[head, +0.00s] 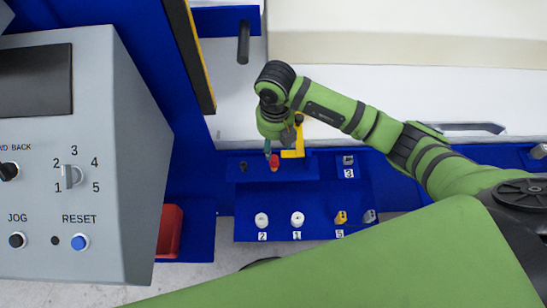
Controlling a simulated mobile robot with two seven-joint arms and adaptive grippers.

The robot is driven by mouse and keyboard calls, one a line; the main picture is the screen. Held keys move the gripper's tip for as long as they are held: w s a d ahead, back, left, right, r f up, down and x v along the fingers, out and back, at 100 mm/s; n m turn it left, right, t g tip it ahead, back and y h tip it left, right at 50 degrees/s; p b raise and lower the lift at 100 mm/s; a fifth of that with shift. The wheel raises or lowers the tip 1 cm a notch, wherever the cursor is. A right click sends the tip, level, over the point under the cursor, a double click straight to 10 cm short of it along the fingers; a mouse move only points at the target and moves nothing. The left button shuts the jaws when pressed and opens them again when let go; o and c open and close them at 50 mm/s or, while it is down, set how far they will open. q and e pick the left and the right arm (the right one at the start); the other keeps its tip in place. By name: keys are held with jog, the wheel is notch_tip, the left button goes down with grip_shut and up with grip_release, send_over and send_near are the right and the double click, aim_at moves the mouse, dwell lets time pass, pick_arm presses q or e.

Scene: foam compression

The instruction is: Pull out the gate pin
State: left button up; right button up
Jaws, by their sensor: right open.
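My right arm comes in from the right, and its gripper (272,147) points down over the blue panel, above a small red knob (274,162). The knob may be the head of the gate pin, but I cannot tell for sure. The gripper is open, and its fingers are small and partly hidden by my wrist. Whether they touch the knob or stand around it, I cannot tell. A yellow bracket (298,146) stands right beside the gripper. My left gripper is not in view.
A blue panel (317,205) carries white knobs numbered 2 (261,219) and 1 (298,218), and a yellow part (341,217) numbered 5. A grey control box (90,140) fills the left side. A red bin (169,231) sits beside it. A dark rod (243,42) is at the top.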

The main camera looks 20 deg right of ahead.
aim_at(274, 158)
jog(key=shift+w+f, duration=0.15)
jog(key=shift+f, duration=0.1)
notch_tip(274, 158, down, 3)
jog(key=b, duration=0.3)
jog(key=shift+w+f, duration=0.1)
jog(key=shift+f, duration=0.05)
notch_tip(274, 158, down, 6)
jog(key=b, duration=0.4)
jog(key=shift+r, duration=0.25)
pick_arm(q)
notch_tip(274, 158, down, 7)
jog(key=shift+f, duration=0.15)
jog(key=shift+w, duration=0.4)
pick_arm(e)
grip_shut()
